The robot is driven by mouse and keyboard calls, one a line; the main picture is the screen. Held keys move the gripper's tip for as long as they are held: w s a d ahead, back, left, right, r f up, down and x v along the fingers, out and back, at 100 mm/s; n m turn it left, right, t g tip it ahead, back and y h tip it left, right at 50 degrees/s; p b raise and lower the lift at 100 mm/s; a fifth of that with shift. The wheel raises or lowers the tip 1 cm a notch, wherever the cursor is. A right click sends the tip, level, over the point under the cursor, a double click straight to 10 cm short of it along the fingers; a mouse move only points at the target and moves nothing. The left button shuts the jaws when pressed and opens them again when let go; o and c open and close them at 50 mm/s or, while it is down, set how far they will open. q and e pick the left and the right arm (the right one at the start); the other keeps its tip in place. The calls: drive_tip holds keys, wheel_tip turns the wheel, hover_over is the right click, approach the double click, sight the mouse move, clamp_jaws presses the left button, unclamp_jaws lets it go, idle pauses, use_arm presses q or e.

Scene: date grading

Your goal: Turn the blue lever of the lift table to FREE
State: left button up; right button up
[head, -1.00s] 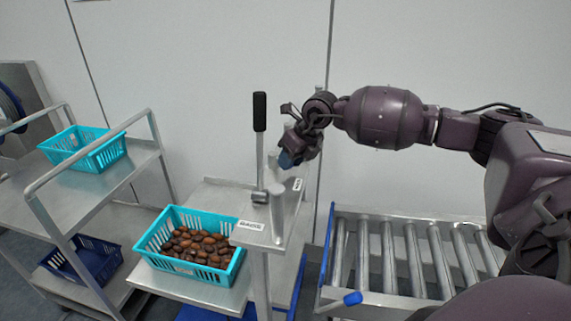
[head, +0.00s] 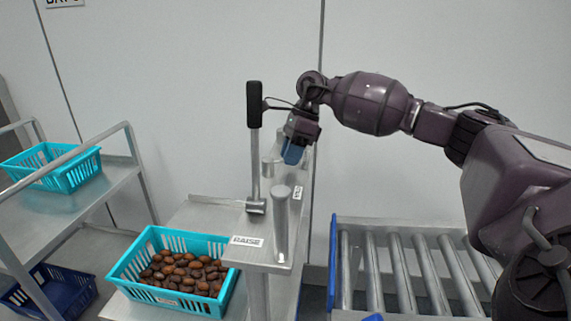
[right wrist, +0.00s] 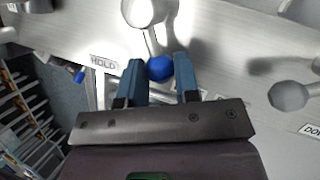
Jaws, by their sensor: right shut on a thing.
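The blue lever's round knob (right wrist: 160,68) shows in the right wrist view, between the blue fingers of my right gripper (right wrist: 160,85). A silver arm runs from the knob up to a round pivot on the metal plate. A HOLD label (right wrist: 103,62) is left of the knob. Another label is mostly hidden by the right finger. In the head view my right gripper (head: 293,152) points down behind the posts of the lift table (head: 205,215), and the knob is hidden there. My left gripper is not in view.
A tall black-handled lever (head: 254,105) and a metal post (head: 281,222) stand by the RAISE label (head: 247,241). A turquoise crate of dates (head: 133,262) sits on the table. A roller conveyor (head: 400,270) is at right, a cart with another crate (head: 52,168) at left.

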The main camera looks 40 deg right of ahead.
drive_tip(key=shift+w+d+f+n+g+b, duration=0.1)
drive_tip(key=shift+w+f+n+g+b, duration=0.2)
drive_tip(key=shift+n+b, duration=0.25)
drive_tip(key=shift+w+d+f+n+g+b, duration=0.1)
drive_tip(key=shift+w+n+g+b, duration=0.1)
drive_tip(key=shift+w+n+b, duration=0.35)
drive_tip(key=shift+w+r+n+g+b, duration=0.25)
drive_tip(key=shift+n+g+b, duration=0.25)
drive_tip(key=shift+n, duration=0.5)
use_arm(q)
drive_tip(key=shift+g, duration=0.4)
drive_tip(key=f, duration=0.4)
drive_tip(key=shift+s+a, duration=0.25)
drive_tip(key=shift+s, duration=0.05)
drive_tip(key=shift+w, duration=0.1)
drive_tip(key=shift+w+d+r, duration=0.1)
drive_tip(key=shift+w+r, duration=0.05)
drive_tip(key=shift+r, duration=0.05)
use_arm(e)
drive_tip(key=shift+r, duration=0.15)
